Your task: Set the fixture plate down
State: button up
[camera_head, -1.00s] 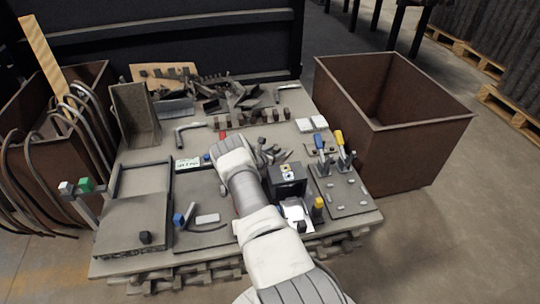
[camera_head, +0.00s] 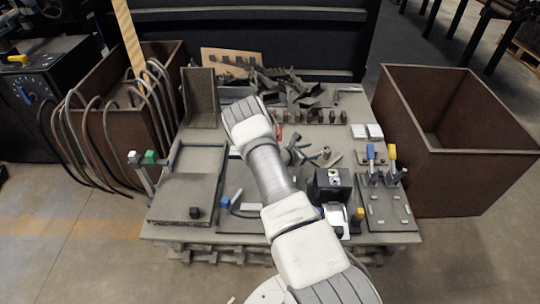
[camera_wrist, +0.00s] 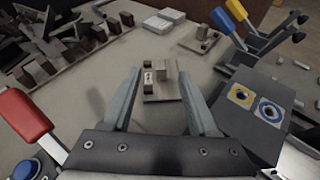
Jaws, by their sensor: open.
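A small flat plate carrying little blocks, which I take for the fixture plate (camera_wrist: 160,92), lies on the grey table top in the wrist view. My gripper (camera_wrist: 161,76) is open, with one finger on each side of the plate. Gaps show between the fingers and the plate's blocks, and I cannot tell if either finger touches it. In the head view my arm partly hides the gripper, and the plate is too small to make out surely.
A black box (camera_head: 333,186) stands close to the gripper's right. Beyond it are blue- and yellow-handled clamps (camera_head: 381,165). A red handle (camera_wrist: 25,115) is near the left finger. Dark metal pieces (camera_head: 285,90) crowd the table's back. A brown bin (camera_head: 460,180) stands right of the table.

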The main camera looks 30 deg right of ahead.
jog(key=s+a+r+m+g+y, duration=0.15)
jog(key=a+r+m, duration=0.25)
jog(key=r, duration=0.6)
jog(key=s+a+r+m+y, duration=0.1)
jog(key=s+a+r+m, duration=0.3)
jog(key=r, duration=0.6)
jog(key=s+a+r+m+g+y, duration=0.15)
jog(key=a+r+m, duration=0.3)
jog(key=r, duration=0.55)
jog(key=s+a+r+m+t+y, duration=0.2)
jog(key=s+a+r, duration=0.4)
jog(key=s+a, duration=0.5)
jog(key=s+a+r+m+t+y, duration=0.3)
jog(key=s+a+r+y, duration=0.3)
jog(key=s+a, duration=0.6)
jog(key=shift+a+r+m+t+y, duration=0.25)
jog(key=shift+a+m+y, duration=0.3)
jog(key=shift+m, duration=0.3)
jog(key=shift+s, duration=0.1)
notch_tip(320, 180, up, 23)
jog(key=p, duration=2.3)
jog(key=shift+r, duration=0.15)
jog(key=shift+c, duration=0.8)
